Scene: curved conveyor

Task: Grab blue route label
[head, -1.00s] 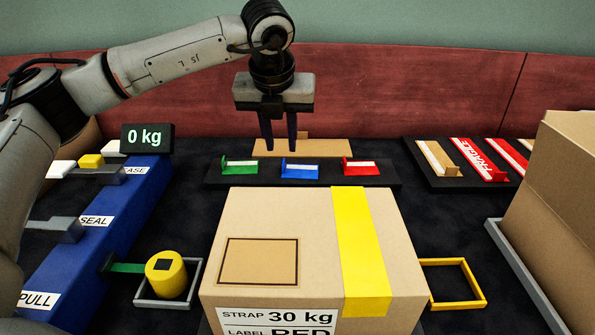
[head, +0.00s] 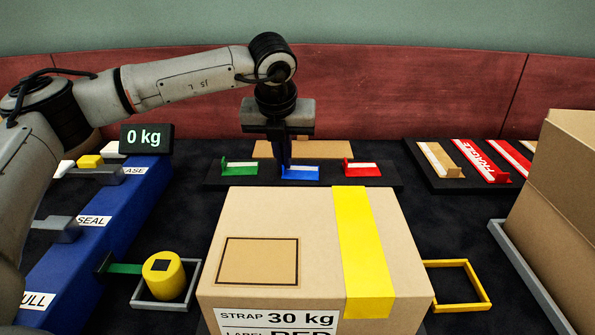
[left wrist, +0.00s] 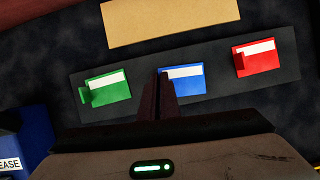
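The blue route label (head: 302,174) has a white strip and sits in the middle of a black rack, between a green label (head: 240,168) and a red label (head: 362,168). My left gripper (head: 283,164) is down at its left end and hides its upright tab. In the left wrist view the blue label (left wrist: 187,81) lies just right of the fingertips (left wrist: 160,78). The fingers are nearly together, with the tab apparently between them. The label still rests on the rack. My right gripper is not in view.
A taped carton (head: 310,215) stands in front of the rack (head: 215,180). A blue unit (head: 120,215) with levers is at left, and a yellow weight (head: 163,277) near it.

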